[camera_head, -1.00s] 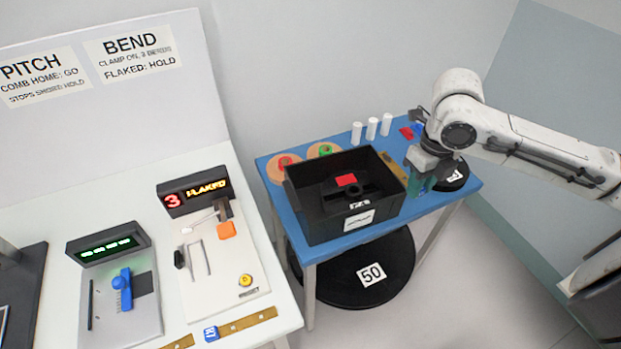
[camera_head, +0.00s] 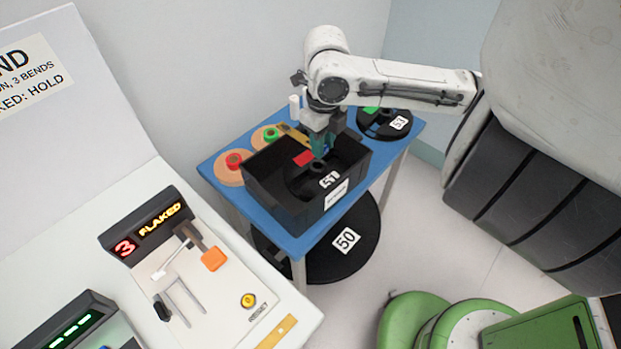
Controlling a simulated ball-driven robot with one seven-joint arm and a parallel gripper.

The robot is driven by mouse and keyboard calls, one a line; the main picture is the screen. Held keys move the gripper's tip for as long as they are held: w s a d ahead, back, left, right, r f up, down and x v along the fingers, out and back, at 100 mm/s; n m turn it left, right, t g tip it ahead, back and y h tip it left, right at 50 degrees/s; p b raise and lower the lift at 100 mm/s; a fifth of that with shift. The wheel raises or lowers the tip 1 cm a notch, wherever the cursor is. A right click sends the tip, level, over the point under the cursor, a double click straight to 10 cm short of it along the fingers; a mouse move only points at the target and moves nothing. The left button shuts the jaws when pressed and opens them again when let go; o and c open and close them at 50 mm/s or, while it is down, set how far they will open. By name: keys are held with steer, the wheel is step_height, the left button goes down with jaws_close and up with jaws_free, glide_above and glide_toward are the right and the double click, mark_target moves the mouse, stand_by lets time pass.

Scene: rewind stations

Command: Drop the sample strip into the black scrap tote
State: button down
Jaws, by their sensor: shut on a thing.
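My gripper (camera_head: 319,151) is over the black scrap tote (camera_head: 265,192), its teal fingers low at the opening near the back. It is shut on the brass-coloured sample strip (camera_head: 292,132), which sticks out to the left of the fingers by the tote's back rim. The gripper hides the strip's other end, and I cannot tell whether the strip touches the rim. The tote stands on a blue table and holds a black reel with a white number label and a red patch.
On the blue table (camera_head: 218,157) are a red-centred disc (camera_head: 236,166), a green-centred disc (camera_head: 270,138), white cylinders (camera_head: 295,106) and a black reel labelled 53 (camera_head: 384,123). Reel 50 (camera_head: 345,240) lies below. A white bench with a "FLAKED" display (camera_head: 150,228) stands left.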

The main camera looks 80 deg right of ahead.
steer(key=shift+f+b, duration=0.5)
steer(key=shift+f, duration=0.65)
steer(key=c, duration=0.9)
jaws_free()
steer(key=shift+s, duration=0.1)
steer(key=shift+o, duration=0.2)
steer(key=shift+r, duration=0.1)
step_height(320, 180, up, 11)
steer(key=shift+f, duration=0.15)
steer(key=shift+p, duration=0.3)
